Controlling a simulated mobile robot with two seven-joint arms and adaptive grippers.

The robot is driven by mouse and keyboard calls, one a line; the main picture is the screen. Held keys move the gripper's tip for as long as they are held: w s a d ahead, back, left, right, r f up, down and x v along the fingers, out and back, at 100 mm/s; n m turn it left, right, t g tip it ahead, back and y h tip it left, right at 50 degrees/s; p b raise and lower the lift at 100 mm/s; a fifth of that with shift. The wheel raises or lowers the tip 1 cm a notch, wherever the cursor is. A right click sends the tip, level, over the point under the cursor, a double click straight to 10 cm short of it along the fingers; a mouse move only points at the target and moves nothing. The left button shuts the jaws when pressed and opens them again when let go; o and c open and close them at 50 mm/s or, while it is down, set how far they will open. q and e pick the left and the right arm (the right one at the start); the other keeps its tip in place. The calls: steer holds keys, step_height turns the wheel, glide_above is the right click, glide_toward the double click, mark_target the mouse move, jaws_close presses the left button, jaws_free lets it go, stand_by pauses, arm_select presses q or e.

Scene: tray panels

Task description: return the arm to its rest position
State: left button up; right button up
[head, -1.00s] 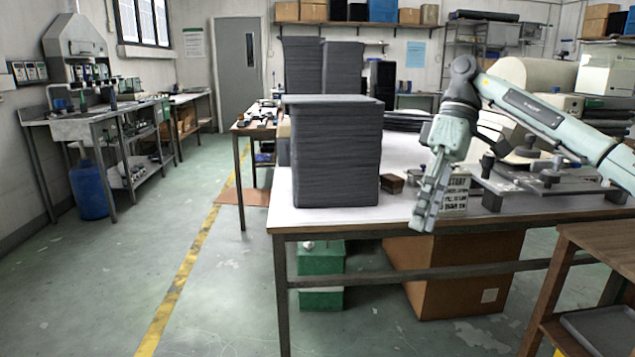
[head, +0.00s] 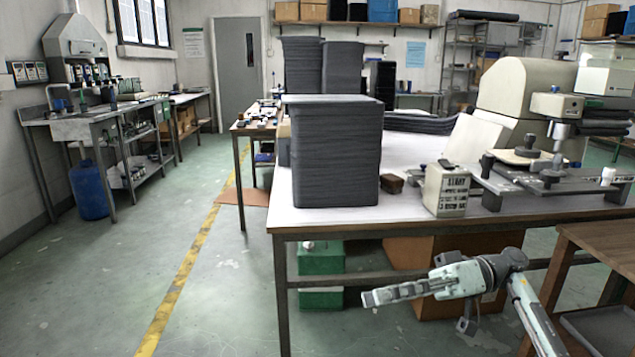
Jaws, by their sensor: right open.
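My right arm comes in from the lower right of the head view. Its gripper (head: 385,295) hangs in front of the white-topped table, below the level of the tabletop, and points left. The gripper is open with nothing between its fingers, and it touches nothing that I can see. My left gripper does not show.
The white table (head: 430,219) bears a tall stack of dark panels (head: 336,155), a small labelled box (head: 446,190) and a press machine (head: 530,100). A cardboard box (head: 408,262) and a green box (head: 320,275) are underneath. A wooden stand (head: 600,243) is at right.

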steer(key=w+d+r+m+t+y, duration=0.15)
steer(key=w+r+t+y, duration=0.25)
steer(key=w+r+t, duration=0.65)
steer(key=w+d+r+m+t+h, duration=0.2)
steer(key=w+d+m+t+h, duration=0.35)
steer(key=w+d+t, duration=0.4)
steer(key=w+d+f+m+t+h, duration=0.2)
steer(key=w+d+m+t+h, duration=0.5)
steer(key=h, duration=0.5)
steer(key=d+f+g+h, duration=0.9)
steer(key=d+f, duration=0.3)
steer(key=f, duration=0.4)
steer(key=s+a+f+n+g+y, duration=0.1)
steer(key=s+a+f+n+g, duration=0.2)
steer(key=s+f, duration=0.8)
steer(key=s+a+f+n+g+y, duration=0.1)
steer(key=s+a+f+g, duration=0.45)
steer(key=f, duration=0.85)
steer(key=s+a+f+g, duration=0.1)
steer(key=s+f, duration=0.4)
steer(key=s, duration=0.6)
steer(key=s+a+f+y, duration=0.1)
steer(key=s+f, duration=0.4)
steer(key=s, duration=0.5)
steer(key=s+a+f+g+y, duration=0.1)
steer(key=s+a+f, duration=0.2)
steer(key=s+f, duration=0.3)
steer(key=s, duration=0.5)
steer(key=shift+s+a+g, duration=0.2)
steer(key=shift+s+g, duration=0.15)
